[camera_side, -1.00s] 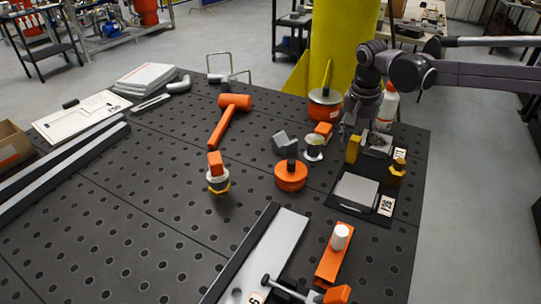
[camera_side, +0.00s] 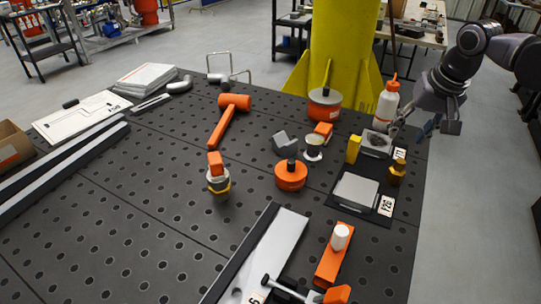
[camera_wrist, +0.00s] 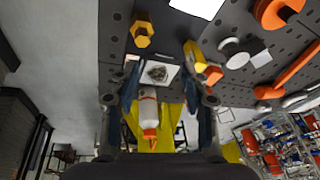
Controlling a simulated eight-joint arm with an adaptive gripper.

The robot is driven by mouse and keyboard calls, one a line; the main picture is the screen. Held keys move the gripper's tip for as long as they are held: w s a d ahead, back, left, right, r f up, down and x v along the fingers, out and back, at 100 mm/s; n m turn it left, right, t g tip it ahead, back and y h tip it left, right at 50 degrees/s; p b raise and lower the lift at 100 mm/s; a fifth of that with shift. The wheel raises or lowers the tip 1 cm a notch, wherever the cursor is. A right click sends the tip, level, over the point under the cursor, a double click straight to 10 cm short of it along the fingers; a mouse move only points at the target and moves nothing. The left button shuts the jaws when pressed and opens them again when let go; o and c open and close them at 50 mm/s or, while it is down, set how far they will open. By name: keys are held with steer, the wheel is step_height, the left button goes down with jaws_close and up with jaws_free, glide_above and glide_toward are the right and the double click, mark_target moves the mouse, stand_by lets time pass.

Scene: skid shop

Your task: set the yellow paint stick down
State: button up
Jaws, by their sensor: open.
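The yellow paint stick (camera_side: 353,149) stands upright on the dark perforated table, just left of a square grey piece with a rough dark patch (camera_side: 376,142). In the wrist view the paint stick (camera_wrist: 196,55) shows beyond the tip of the right-hand finger. My gripper (camera_side: 410,130) is open and empty, off to the right of the stick near the table's right edge. In the wrist view its two fingers (camera_wrist: 162,66) are spread wide, with the grey piece (camera_wrist: 158,72) seen between them.
A white bottle with an orange cap (camera_side: 387,104) stands behind the grey piece. An amber hexagonal item (camera_side: 397,173) and a dark mat with a grey plate (camera_side: 357,191) lie in front. An orange round tin (camera_side: 291,176) and a mallet (camera_side: 232,112) are to the left.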

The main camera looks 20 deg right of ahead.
steer(key=s+d+f+n+t, duration=0.1)
steer(key=s+d+f+n, duration=0.1)
steer(key=s, duration=0.4)
steer(key=s+d+f+n+t, duration=0.2)
steer(key=s+f+n, duration=0.1)
steer(key=s, duration=0.3)
steer(key=shift+s+f, duration=0.35)
steer(key=shift+f, duration=0.1)
steer(key=shift+o, duration=0.6)
steer(key=shift+s+f+t, duration=0.3)
steer(key=shift+s+f, duration=0.05)
